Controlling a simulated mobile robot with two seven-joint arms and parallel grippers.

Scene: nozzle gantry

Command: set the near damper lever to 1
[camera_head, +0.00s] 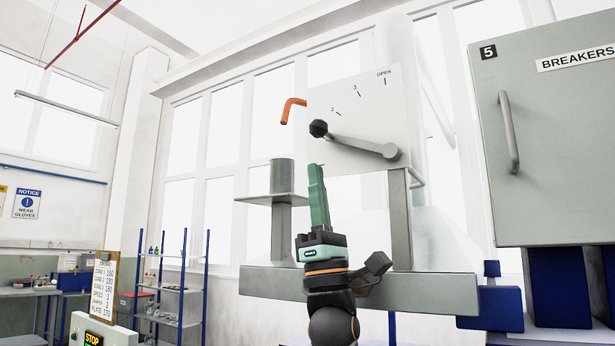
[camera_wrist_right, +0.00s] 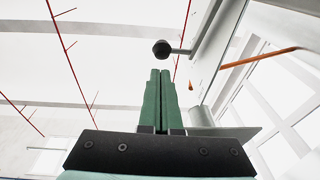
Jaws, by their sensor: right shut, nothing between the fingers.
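The damper lever (camera_head: 358,143) is a grey arm on a pale dial plate (camera_head: 345,98). It turns about a round hub at the plate's lower right and points left and slightly up, ending in a black knob (camera_head: 318,128). The plate reads 2, 3 and OPEN; no 1 is readable, and the lever lies below the 2 mark. My right gripper (camera_head: 316,168) is shut and empty, its green fingers pointing up just below the knob, apart from it in the picture. In the right wrist view, the knob (camera_wrist_right: 161,47) shows beyond the shut fingertips (camera_wrist_right: 160,73).
An orange bent pipe (camera_head: 290,108) sticks out left of the plate. A grey post with a flange (camera_head: 275,198) stands left of my gripper, above a grey beam (camera_head: 430,291). A breaker cabinet (camera_head: 550,150) with a handle is at right. Open air lies left of the knob.

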